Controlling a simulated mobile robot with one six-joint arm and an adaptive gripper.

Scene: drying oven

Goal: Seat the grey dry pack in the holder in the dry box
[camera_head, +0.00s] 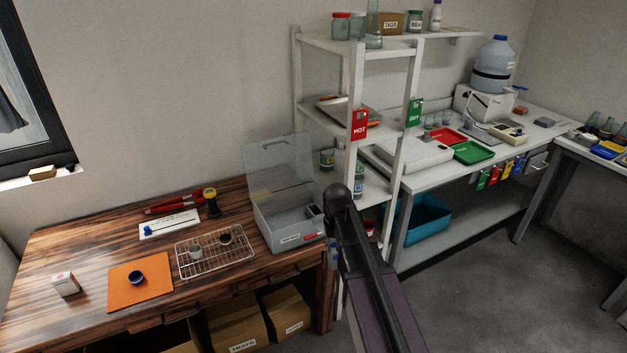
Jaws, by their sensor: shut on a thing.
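The dry box (279,234) is a grey, see-through bin at the right end of the wooden table. Its clear lid (278,165) stands open, tilted up at the back. I cannot make out the grey dry pack. My arm rises from the lower right and its dark rounded joint ends just right of the box.
A white shelf (350,110) stands close behind my arm.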

